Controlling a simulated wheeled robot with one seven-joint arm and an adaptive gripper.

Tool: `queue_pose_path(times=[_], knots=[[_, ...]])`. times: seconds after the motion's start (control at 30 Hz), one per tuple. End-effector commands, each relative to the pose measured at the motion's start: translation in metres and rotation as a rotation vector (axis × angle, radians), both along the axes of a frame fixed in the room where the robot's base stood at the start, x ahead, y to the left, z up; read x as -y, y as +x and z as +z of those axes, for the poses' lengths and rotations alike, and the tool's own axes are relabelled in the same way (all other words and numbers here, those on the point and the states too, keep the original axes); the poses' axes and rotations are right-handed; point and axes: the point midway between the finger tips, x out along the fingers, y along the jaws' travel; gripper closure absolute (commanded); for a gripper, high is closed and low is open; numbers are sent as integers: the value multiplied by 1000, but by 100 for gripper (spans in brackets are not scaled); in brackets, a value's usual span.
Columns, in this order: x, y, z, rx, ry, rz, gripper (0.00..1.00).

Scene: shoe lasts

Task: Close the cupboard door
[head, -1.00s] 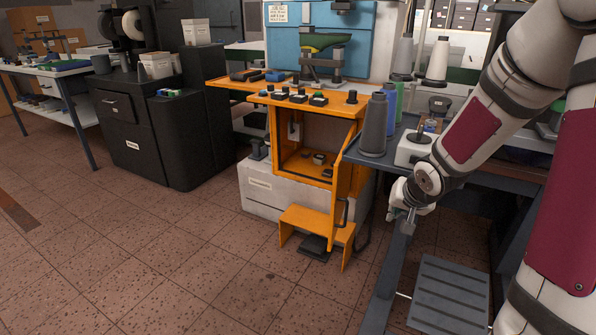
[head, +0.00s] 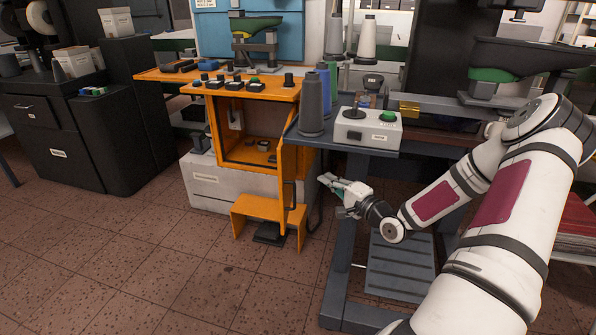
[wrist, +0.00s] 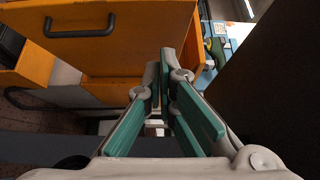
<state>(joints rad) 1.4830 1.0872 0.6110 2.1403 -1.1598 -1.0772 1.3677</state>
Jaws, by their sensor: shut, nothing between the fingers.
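The orange cupboard (head: 217,130) stands in the middle of the head view, with its compartment uncovered. Its door (head: 283,165) stands open, swung out toward me at the right of the opening and seen nearly edge-on. A dark bar handle (head: 291,196) is on the door. In the wrist view the door (wrist: 130,45) is a broad orange panel at the upper left, with its handle (wrist: 80,29). My gripper (head: 324,181) is shut and empty, just right of the door, pointing left toward it. The fingertips (wrist: 166,62) overlap the panel's right part; contact cannot be told.
A dark workbench (head: 370,147) with spools and a white control box (head: 368,128) is above and right of my gripper. An orange step (head: 258,208) stands below the cupboard. Floor at the front left is clear.

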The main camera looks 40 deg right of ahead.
Motion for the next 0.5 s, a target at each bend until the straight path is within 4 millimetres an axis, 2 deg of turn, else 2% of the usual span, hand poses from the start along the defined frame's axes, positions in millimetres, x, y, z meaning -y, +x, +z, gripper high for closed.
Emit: queue_pose_path(times=[0.17, 0.5], knots=[[-2, 21, -1, 2, -1, 4, 100], [-5, 87, -2, 1, -2, 3, 100]])
